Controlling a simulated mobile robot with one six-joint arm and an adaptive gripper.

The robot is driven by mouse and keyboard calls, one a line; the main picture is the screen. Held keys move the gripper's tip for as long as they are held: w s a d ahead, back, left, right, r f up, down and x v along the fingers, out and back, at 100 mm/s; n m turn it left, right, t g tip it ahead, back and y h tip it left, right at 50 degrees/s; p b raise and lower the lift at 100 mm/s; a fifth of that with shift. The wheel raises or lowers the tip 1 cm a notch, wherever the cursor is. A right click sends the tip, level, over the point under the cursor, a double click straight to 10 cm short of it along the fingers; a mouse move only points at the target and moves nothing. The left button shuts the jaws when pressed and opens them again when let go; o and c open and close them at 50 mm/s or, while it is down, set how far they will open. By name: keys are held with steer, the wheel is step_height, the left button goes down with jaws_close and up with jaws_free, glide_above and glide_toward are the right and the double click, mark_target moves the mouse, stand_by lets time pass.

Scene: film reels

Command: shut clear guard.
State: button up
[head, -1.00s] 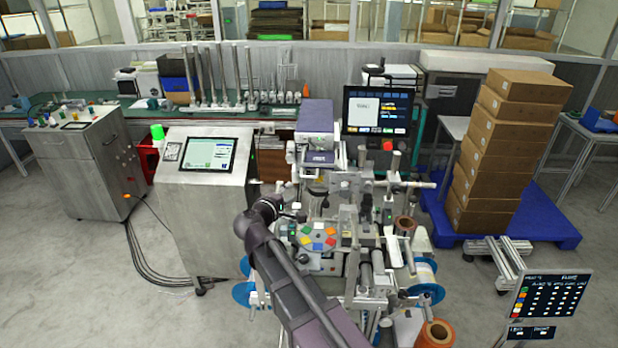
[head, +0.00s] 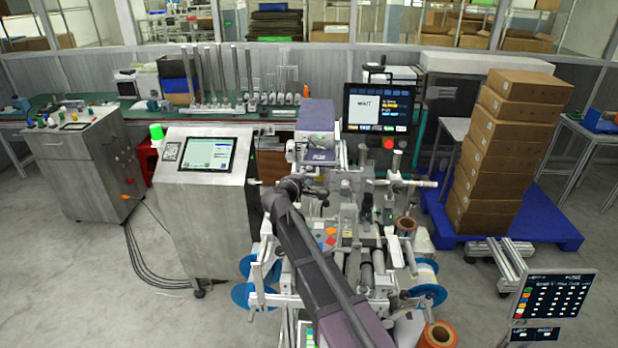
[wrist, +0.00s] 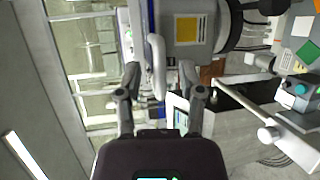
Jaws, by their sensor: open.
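The clear guard (head: 346,184) is hard to make out in the head view; a faint see-through panel shows in the middle of the labelling machine, and I cannot tell its exact angle. My gripper (wrist: 160,78) is open in the wrist view, with one dark finger on each side. A white rounded bar (wrist: 157,62), like a handle, shows between and just beyond the fingertips; I cannot tell whether they touch it or whether it belongs to the guard. In the head view my gripper (head: 312,190) is at the machine's left side, partly hidden by my arm.
The touchscreen (head: 377,112) stands behind the machine, and a steel control cabinet (head: 205,200) is close on its left. Posts and rollers crowd its right side. Stacked cartons (head: 500,150) stand on a blue pallet (head: 555,230) at right. Open floor lies at left.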

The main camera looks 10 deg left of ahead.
steer(key=shift+w+d+f, duration=0.1)
steer(key=shift+w+d, duration=0.05)
steer(key=shift+w, duration=0.4)
jaws_close()
steer(key=shift+f, duration=0.1)
step_height(320, 180, down, 13)
steer(key=b, duration=1.3)
steer(key=shift+s, duration=0.1)
